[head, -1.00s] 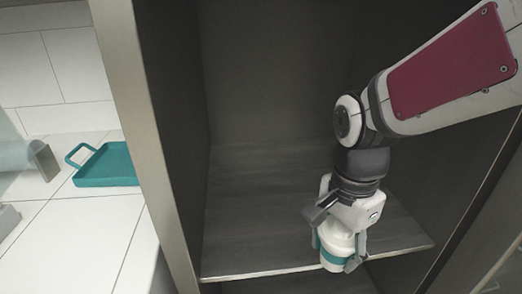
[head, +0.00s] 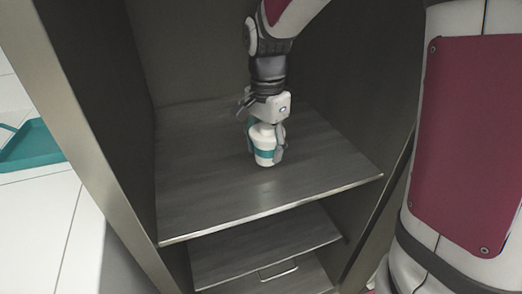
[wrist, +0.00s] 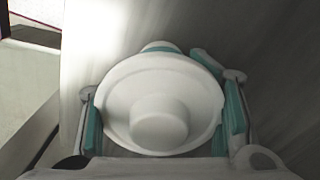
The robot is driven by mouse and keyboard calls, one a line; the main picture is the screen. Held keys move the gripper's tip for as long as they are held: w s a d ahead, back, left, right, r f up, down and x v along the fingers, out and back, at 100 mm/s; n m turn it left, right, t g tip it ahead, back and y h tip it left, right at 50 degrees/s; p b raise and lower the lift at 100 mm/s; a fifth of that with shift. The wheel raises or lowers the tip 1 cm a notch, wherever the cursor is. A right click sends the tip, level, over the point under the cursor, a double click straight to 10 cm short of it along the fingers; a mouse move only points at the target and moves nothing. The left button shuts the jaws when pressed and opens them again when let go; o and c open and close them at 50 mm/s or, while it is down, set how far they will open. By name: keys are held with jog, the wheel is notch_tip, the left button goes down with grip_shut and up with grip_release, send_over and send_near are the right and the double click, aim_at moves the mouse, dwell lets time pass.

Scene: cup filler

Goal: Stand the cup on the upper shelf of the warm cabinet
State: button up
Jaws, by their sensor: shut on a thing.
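The cup (head: 264,143) is white with a teal band and has a white lid. It is upright between the fingers of my gripper (head: 265,148), which is shut on it. In the head view they are over the middle of the upper shelf (head: 215,200) of the cabinet (head: 88,150). The cup's base looks at or very near the shelf surface; I cannot tell whether it touches. In the wrist view the cup's round white lid (wrist: 160,118) fills the space between the teal-padded fingers.
A lower shelf (head: 225,262) lies below, with a handle (head: 279,272) under it. The cabinet's side walls stand left and right of the arm. A teal tray (head: 30,147) lies on the white counter at left. The upper shelf is otherwise clear.

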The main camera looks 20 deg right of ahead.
jog(key=shift+f+b, duration=0.3)
jog(key=shift+f, duration=0.9)
jog(key=shift+f, duration=0.1)
jog(key=o, duration=1.3)
